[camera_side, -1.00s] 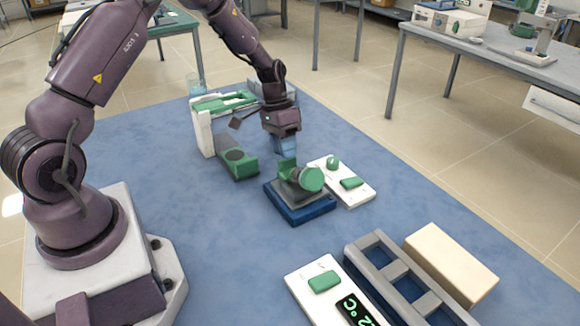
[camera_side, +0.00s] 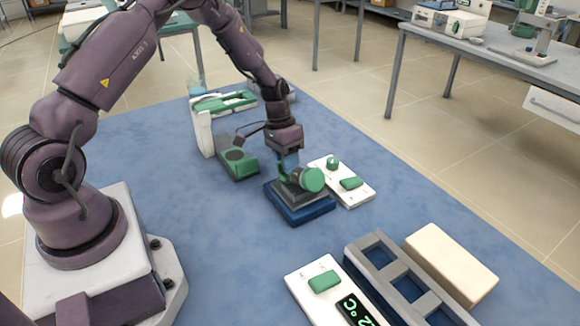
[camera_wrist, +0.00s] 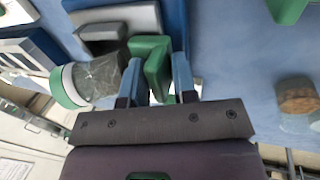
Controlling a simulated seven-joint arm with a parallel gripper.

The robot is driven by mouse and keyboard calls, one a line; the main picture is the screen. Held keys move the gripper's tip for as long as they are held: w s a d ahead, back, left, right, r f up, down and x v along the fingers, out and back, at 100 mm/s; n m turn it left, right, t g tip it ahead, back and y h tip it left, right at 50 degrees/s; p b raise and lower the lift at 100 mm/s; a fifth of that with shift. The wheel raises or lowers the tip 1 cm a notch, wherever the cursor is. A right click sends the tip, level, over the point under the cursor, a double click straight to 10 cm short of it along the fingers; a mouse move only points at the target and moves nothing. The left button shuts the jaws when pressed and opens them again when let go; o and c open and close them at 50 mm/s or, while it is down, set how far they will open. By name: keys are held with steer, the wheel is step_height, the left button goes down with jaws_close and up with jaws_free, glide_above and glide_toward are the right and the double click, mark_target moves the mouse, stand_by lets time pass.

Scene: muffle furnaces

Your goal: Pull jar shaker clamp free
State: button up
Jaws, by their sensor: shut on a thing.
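The jar shaker (camera_side: 302,209) is a dark blue base with a grey platform on the blue table. A jar with a green lid (camera_side: 312,179) lies on its side on it. In the wrist view the clear jar (camera_wrist: 97,77) and its green lid (camera_wrist: 67,87) show left of my fingers. My gripper (camera_side: 288,167) is over the shaker, pointing down. In the wrist view its blue fingers (camera_wrist: 160,78) are shut on the green clamp (camera_wrist: 152,62), beside the jar. In the side view the fingers largely hide the clamp.
A grey and green device (camera_side: 238,163) stands to the left. A grey rack (camera_side: 385,262), a cream block (camera_side: 450,265) and a temperature display unit (camera_side: 318,290) are in front. Blue table is clear left of the shaker.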

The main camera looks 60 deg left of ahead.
steer(key=shift+a+f, duration=0.1)
steer(key=shift+f, duration=0.1)
steer(key=shift+a, duration=0.95)
steer(key=o, duration=0.4)
steer(key=shift+r, duration=3.65)
